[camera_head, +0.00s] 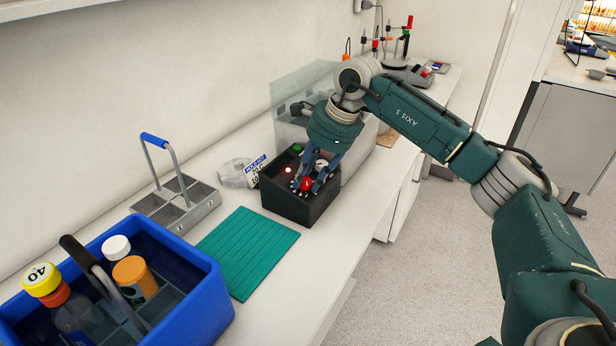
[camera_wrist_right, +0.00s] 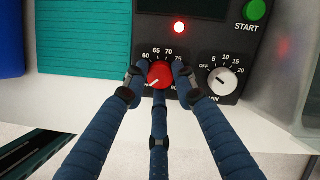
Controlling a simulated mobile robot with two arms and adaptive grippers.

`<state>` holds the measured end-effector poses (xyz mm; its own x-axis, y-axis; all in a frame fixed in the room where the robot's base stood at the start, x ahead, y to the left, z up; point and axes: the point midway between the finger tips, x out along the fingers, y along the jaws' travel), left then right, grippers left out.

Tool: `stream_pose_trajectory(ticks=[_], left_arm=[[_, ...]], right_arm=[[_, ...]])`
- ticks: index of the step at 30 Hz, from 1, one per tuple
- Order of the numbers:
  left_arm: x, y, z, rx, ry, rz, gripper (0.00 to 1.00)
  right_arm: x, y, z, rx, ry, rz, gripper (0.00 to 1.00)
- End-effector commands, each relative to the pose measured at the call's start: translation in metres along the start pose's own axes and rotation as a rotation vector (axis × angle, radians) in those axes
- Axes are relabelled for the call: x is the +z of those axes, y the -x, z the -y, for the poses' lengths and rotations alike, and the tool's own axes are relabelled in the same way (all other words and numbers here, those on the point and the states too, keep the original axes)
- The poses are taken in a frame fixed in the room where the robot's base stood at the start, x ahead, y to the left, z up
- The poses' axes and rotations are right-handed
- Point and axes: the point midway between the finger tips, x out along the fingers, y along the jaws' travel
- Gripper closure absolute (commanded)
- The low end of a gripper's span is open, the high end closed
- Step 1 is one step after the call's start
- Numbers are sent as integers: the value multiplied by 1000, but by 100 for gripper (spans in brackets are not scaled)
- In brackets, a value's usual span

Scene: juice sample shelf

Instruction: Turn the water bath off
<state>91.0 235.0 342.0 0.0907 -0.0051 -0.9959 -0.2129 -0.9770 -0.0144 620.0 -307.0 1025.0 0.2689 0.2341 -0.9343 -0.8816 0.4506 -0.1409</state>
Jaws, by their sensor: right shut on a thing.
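The water bath is a clear tank (camera_head: 300,92) with a dark control box (camera_head: 285,205) on the bench. Its panel carries a red temperature knob (camera_wrist_right: 160,74), a silver timer knob (camera_wrist_right: 222,81) with an OFF mark, a green START button (camera_wrist_right: 255,9) and a red lamp (camera_wrist_right: 179,27) that glows. My right gripper (camera_wrist_right: 158,80) points down at the panel, its fingers shut around the red knob. The red knob's white mark points to the lower left. The silver knob stands free to the right. My left gripper is in neither view.
A teal mat (camera_head: 248,252) lies in front of the box. A blue crate (camera_head: 200,310) with bottles stands at the front left, and a grey carrier (camera_head: 205,205) with a blue handle behind it. Lab stands occupy the back.

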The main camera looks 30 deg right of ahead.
Motion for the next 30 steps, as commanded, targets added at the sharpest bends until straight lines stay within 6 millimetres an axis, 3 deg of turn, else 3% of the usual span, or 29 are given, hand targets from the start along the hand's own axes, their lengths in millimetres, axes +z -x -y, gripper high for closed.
stream_pose_trajectory(ticks=[16, 17, 19, 30], left_arm=[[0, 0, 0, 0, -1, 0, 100], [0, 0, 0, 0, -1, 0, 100], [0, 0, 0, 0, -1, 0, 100], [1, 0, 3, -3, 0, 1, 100]], right_arm=[[-3, 0, 1, 3, 22, -6, 100], [-3, 0, 1, 3, 21, -6, 70], [-3, 0, 1, 2, 21, -6, 56], [-1, 5, 1, 1, 23, -1, 55]])
